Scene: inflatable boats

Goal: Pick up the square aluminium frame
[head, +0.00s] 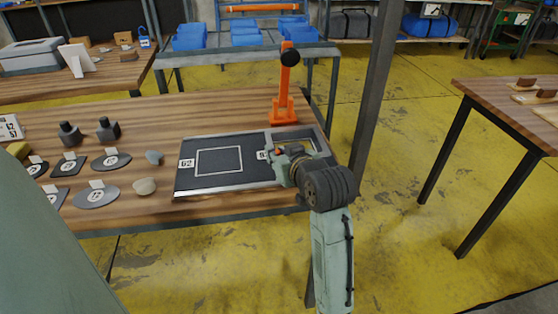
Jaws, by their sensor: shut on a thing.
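The square aluminium frame (298,131) is at the right end of a dark tray on the wooden table. My wrist hides the frame's near right part. I cannot tell whether the frame rests on the tray or is slightly raised.
The dark tray (245,171) carries a white square outline and number cards. An orange stand (284,95) rises just behind it. Dark discs (97,196), stones (145,186) and dark weights lie to the left. A grey post (372,90) stands to the right of the table.

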